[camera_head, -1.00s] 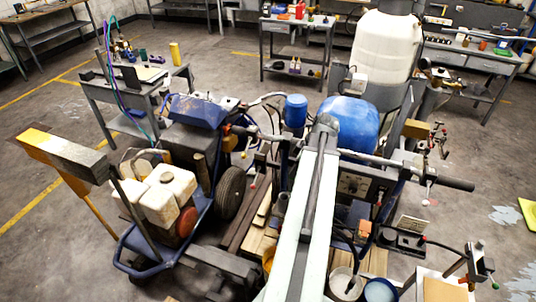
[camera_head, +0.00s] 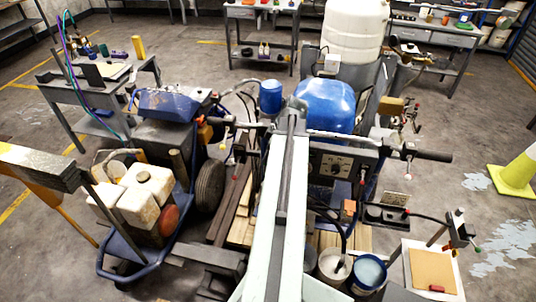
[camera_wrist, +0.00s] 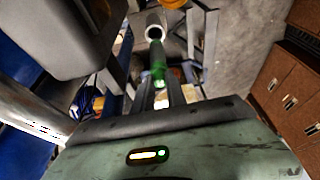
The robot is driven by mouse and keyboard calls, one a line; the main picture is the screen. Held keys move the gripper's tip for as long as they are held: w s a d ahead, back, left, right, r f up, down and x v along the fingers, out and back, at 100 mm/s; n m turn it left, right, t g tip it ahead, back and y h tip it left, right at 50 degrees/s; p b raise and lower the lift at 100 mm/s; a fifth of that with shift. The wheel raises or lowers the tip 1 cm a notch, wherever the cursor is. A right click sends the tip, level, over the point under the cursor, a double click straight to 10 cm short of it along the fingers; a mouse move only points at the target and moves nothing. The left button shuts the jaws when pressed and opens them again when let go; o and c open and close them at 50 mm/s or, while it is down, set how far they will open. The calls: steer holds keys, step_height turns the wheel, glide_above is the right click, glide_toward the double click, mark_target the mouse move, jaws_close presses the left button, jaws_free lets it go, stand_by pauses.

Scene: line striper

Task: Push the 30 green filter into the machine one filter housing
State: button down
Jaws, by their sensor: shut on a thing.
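In the wrist view my gripper (camera_wrist: 161,93) is shut on the green filter (camera_wrist: 158,68), a slim green cylinder pointing away from the camera. A grey tube with a pale round rim (camera_wrist: 155,33) lies just beyond the filter's far end and looks like the filter housing. I cannot tell whether the filter's tip is inside it or only in line with it. In the head view my arm reaches up the middle to the striping machine, by its blue tank (camera_head: 325,105). The filter and gripper tips are hidden there.
A large grey body crowds the wrist view's upper left. A blue canister (camera_head: 271,96) and a handlebar (camera_head: 432,155) flank my arm. Buckets (camera_head: 369,271) stand at lower right, a cart with white jugs (camera_head: 147,203) at left. A yellow-green cone (camera_head: 515,178) stands on open floor at right.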

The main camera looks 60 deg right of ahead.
steer(key=shift+f+b, duration=1.9)
steer(key=shift+f, duration=0.4)
steer(key=shift+f+b, duration=1.9)
steer(key=shift+b, duration=0.05)
steer(key=shift+d+r+p, duration=0.1)
steer(key=shift+r+p, duration=0.25)
stand_by(0.9)
steer(key=shift+f, duration=0.2)
stand_by(2.3)
